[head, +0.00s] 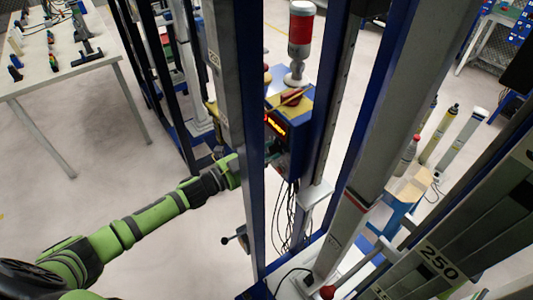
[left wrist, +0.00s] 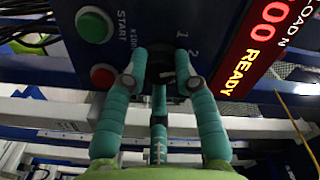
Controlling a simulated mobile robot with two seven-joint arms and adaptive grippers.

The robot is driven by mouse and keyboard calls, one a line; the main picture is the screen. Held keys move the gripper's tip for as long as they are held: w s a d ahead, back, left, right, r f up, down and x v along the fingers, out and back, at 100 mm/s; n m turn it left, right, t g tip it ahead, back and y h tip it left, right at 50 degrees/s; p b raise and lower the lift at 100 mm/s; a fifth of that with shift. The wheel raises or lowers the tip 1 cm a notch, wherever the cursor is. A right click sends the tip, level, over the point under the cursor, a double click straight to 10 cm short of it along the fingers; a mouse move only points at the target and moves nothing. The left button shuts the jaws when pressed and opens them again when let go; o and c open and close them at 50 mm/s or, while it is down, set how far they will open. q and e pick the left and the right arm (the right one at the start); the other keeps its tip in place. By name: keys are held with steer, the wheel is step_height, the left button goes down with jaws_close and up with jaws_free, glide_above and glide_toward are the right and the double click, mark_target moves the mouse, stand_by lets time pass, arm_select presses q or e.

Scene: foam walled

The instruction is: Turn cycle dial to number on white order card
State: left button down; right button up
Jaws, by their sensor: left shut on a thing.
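The cycle dial (left wrist: 160,66) is a dark knob on a dark blue panel in the left wrist view. It is mostly hidden between the teal fingers of my left gripper (left wrist: 163,62), which is shut on it. The numbers 1 and 2 show on the panel just above and right of it; I cannot tell where the dial points. In the head view my left arm reaches from the left to the blue control box (head: 291,150), and a post hides the gripper's fingers. I cannot make out a white order card in either view. My right gripper is not in view.
A green START button (left wrist: 94,24) and a red button (left wrist: 103,76) sit left of the dial. A red display (left wrist: 268,32) reading READY is on the right. Upright posts (head: 232,100) stand close to my arm. A table with tools (head: 70,72) stands at upper left.

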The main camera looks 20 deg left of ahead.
arm_select(q)
steer(key=shift+w+a+r, duration=0.1)
steer(key=shift+w+a, duration=0.05)
steer(key=shift+a, duration=0.05)
steer(key=c, duration=1)
jaws_free()
steer(key=shift+o, duration=0.2)
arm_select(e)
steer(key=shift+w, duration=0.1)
arm_select(q)
steer(key=shift+f, duration=0.2)
steer(key=shift+s+a, duration=0.1)
steer(key=shift+s, duration=0.2)
steer(key=v, duration=1.1)
steer(key=shift+a, duration=0.25)
steer(key=shift+s, duration=0.1)
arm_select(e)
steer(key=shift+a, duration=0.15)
